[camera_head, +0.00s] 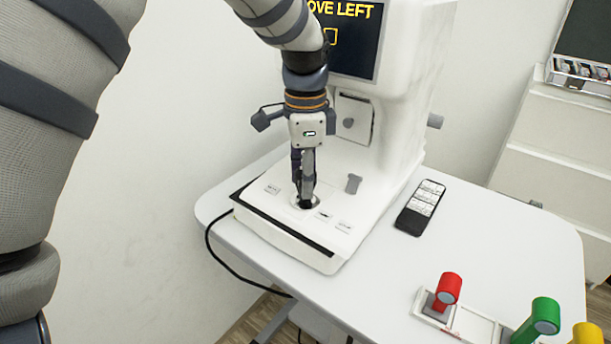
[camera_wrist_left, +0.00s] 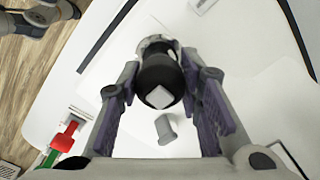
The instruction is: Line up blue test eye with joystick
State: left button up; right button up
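The white eye-test machine (camera_head: 405,90) stands on the table. Its dark screen (camera_head: 362,45) shows "MOVE LEFT" partly cut off by the top edge, and a yellow square outline (camera_head: 331,37). My left arm covers part of the screen, and I see no blue test eye on the visible part. The joystick, black with a pale square top (camera_wrist_left: 160,92), rises from the machine's base. My left gripper (camera_head: 304,198) points down at it. In the left wrist view its two fingers flank the joystick knob closely and appear shut on it. My right gripper is not in view.
A small grey lever (camera_head: 353,184) stands right of the joystick. A black handheld device (camera_head: 420,208) lies on the white table (camera_head: 480,230). Red (camera_head: 447,289), green (camera_head: 540,318) and yellow (camera_head: 587,334) handled items stand at the lower right. A black cable (camera_head: 222,255) hangs at the left.

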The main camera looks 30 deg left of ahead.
pick_arm(q)
jog(key=shift+s+a, duration=0.1)
jog(key=shift+a, duration=0.15)
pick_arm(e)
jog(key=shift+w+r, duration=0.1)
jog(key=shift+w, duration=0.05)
pick_arm(q)
jog(key=shift+s+a+p, duration=0.2)
jog(key=shift+s+a, duration=0.05)
jog(key=shift+a, duration=0.25)
jog(key=shift+s+a+p, duration=0.15)
jog(key=shift+s+a, duration=0.05)
jog(key=shift+a, duration=0.3)
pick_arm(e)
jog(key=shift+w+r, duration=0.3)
pick_arm(q)
jog(key=o, duration=1.2)
